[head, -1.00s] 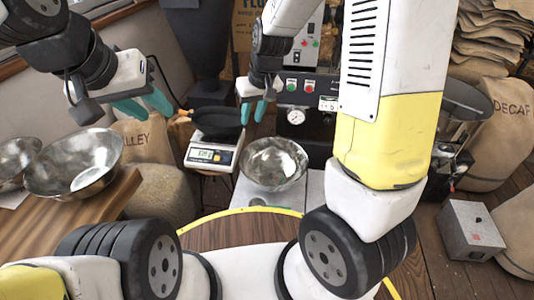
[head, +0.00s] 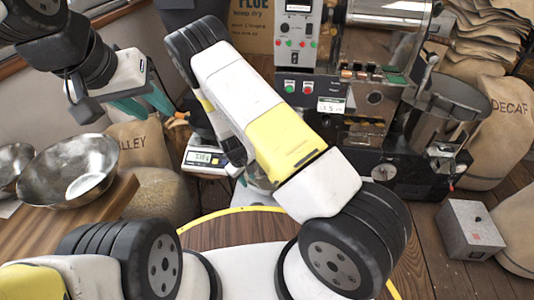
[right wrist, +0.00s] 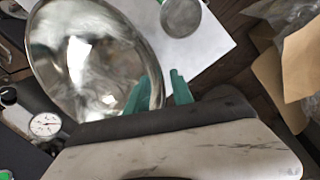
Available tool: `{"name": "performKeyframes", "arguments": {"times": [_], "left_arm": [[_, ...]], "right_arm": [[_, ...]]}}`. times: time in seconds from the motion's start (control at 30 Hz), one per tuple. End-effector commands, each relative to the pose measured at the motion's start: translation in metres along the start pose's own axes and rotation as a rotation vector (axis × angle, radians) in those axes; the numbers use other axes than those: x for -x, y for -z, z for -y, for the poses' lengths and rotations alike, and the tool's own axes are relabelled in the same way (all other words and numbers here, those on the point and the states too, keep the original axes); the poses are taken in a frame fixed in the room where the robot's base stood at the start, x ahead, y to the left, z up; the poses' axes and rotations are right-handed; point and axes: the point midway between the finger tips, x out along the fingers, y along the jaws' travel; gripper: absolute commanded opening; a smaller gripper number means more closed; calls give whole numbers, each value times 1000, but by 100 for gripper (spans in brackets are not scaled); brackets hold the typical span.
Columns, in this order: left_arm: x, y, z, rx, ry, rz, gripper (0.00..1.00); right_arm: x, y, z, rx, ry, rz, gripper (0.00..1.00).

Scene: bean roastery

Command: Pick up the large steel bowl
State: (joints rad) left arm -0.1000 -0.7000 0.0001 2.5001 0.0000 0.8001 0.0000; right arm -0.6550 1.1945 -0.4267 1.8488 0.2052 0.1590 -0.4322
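A large steel bowl (right wrist: 85,60) fills the left of the right wrist view. The fingers of my right gripper (right wrist: 162,84) are apart at its right rim, one overlapping the bowl and one outside it. Whether they touch the rim is unclear. In the head view my right arm hides this gripper and nearly all of that bowl. Another steel bowl (head: 70,170) sits on the wooden table at left, beside a further steel bowl (head: 12,165) cut by the picture edge. My left gripper (head: 143,104) is open and empty above and right of the table.
A scale (head: 203,158) stands behind my right arm. The roasting machine (head: 365,100) with its gauge is at the back. A grey metal box (head: 470,230) and burlap sacks (head: 500,125) stand at right. A small round metal item (right wrist: 181,17) lies on a white surface (right wrist: 215,45).

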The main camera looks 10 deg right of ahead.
Motion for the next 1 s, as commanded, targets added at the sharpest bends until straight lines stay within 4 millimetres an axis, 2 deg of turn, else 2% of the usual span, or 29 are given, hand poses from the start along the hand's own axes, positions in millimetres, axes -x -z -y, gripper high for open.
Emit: {"name": "performKeyframes", "arguments": {"times": [0.3, 0.43, 0.63, 0.77, 0.8, 1.0], "left_arm": [[0, 0, 0, 0, 0, 0, 36], [0, 0, 0, 0, 0, 0, 36], [0, 0, 0, 0, 0, 0, 36], [0, 0, 0, 0, 0, 0, 36], [0, 0, 0, 0, 0, 0, 36], [0, 0, 0, 0, 0, 0, 36]], "right_arm": [[-45, 4, -4, 1, 2, 2, 28], [-51, 4, -4, 1, 2, 1, 28], [-51, 4, -4, 0, 2, 0, 28], [-51, 4, -4, 0, 2, 0, 3], [-51, 4, -4, 0, 2, 0, 0], [-51, 4, -4, 0, 2, 0, 0]]}}
